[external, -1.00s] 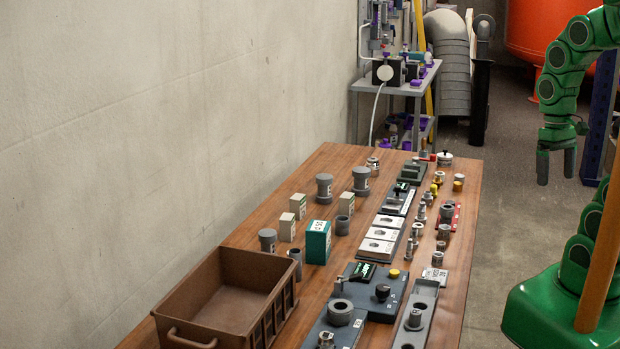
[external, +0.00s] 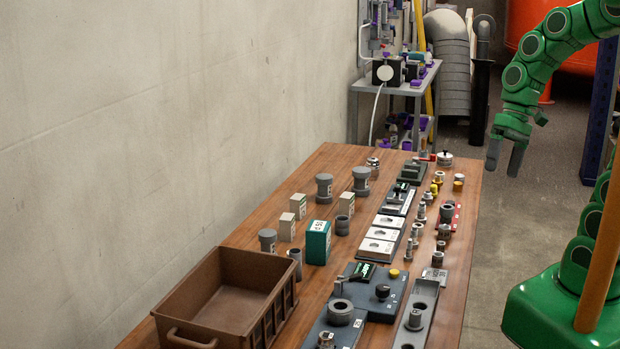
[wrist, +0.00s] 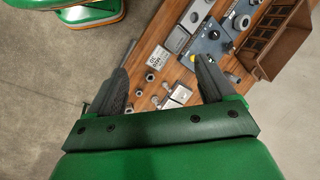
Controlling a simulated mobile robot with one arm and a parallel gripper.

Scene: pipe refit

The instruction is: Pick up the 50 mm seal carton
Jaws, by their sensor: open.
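Several cartons stand on the wooden bench in the external view: a larger teal carton with a white label (external: 317,243), and small white cartons (external: 298,206), (external: 287,228) and (external: 346,203). Their print is too small to read surely, so I cannot tell which is the 50 mm seal carton. My gripper (external: 505,160) is open and empty, pointing down in the air beyond the bench's right edge, well apart from the cartons. In the wrist view its two fingers (wrist: 160,75) are spread with nothing between them. No carton shows clearly there.
A brown crate (external: 183,305) stands at the bench's front left. Grey fittings, a blue-grey fixture (external: 372,294) and a white printed card (external: 435,275) crowd the right half; the card also shows in the wrist view (wrist: 157,58). A wall runs along the left.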

